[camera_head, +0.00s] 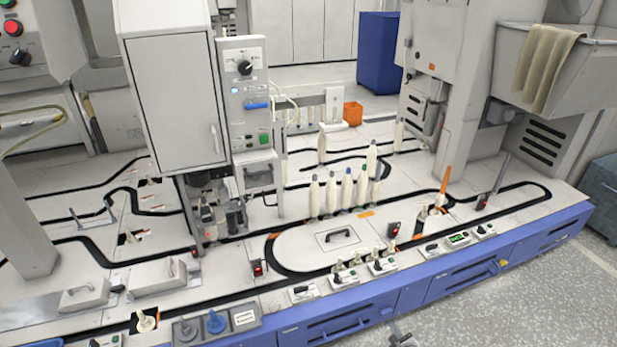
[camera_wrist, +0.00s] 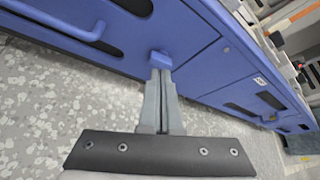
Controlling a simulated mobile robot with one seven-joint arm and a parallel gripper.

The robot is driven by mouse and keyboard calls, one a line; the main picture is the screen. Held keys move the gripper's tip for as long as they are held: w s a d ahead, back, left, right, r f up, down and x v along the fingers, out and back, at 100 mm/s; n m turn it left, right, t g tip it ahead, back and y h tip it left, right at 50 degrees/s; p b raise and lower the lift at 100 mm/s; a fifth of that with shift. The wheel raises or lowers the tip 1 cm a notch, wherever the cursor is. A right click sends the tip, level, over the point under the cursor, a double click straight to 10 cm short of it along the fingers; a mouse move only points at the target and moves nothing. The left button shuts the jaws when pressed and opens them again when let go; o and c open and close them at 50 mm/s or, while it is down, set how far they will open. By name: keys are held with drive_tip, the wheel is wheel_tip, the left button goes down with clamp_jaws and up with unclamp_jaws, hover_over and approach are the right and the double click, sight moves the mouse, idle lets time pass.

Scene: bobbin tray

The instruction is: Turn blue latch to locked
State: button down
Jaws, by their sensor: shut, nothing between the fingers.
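The blue latch (camera_wrist: 160,60) is a small block on the blue front panel of the bench, beside a panel seam. In the wrist view it sits right at the tips of my gripper (camera_wrist: 161,76). My gripper's grey fingers are shut together with nothing between them. The tips overlap the latch's lower edge in the picture; I cannot tell whether they touch it. In the head view my gripper (camera_head: 397,326) shows only partly at the bottom edge, in front of the blue panel. The latch's locked or unlocked marking is not legible.
A blue bar handle (camera_wrist: 65,28) is on the panel to the left in the wrist view. Blue drawer fronts (camera_head: 465,283) continue right along the bench. Bobbins (camera_head: 345,190) and small control boxes (camera_head: 382,266) stand on the bench top. The speckled floor in front is clear.

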drive_tip(key=shift+w+a+b, duration=0.1)
drive_tip(key=shift+w+a, duration=0.2)
drive_tip(key=shift+w, duration=0.55)
drive_tip(key=shift+w+a+b, duration=0.15)
drive_tip(key=shift+w+a, duration=0.2)
drive_tip(key=shift+w, duration=0.55)
drive_tip(key=shift+w+a+b, duration=0.1)
drive_tip(key=shift+w+a, duration=0.2)
drive_tip(key=shift+w, duration=0.55)
drive_tip(key=shift+d+f, duration=0.2)
drive_tip(key=shift+f, duration=0.15)
drive_tip(key=shift+w+d+f, duration=0.1)
drive_tip(key=shift+d, duration=0.1)
drive_tip(key=shift+r+p, duration=0.45)
drive_tip(key=shift+p, duration=0.15)
drive_tip(key=s, duration=0.2)
drive_tip(key=s+d+p, duration=0.1)
drive_tip(key=s, duration=0.2)
drive_tip(key=shift+s+d, duration=0.35)
drive_tip(key=shift+d, duration=0.05)
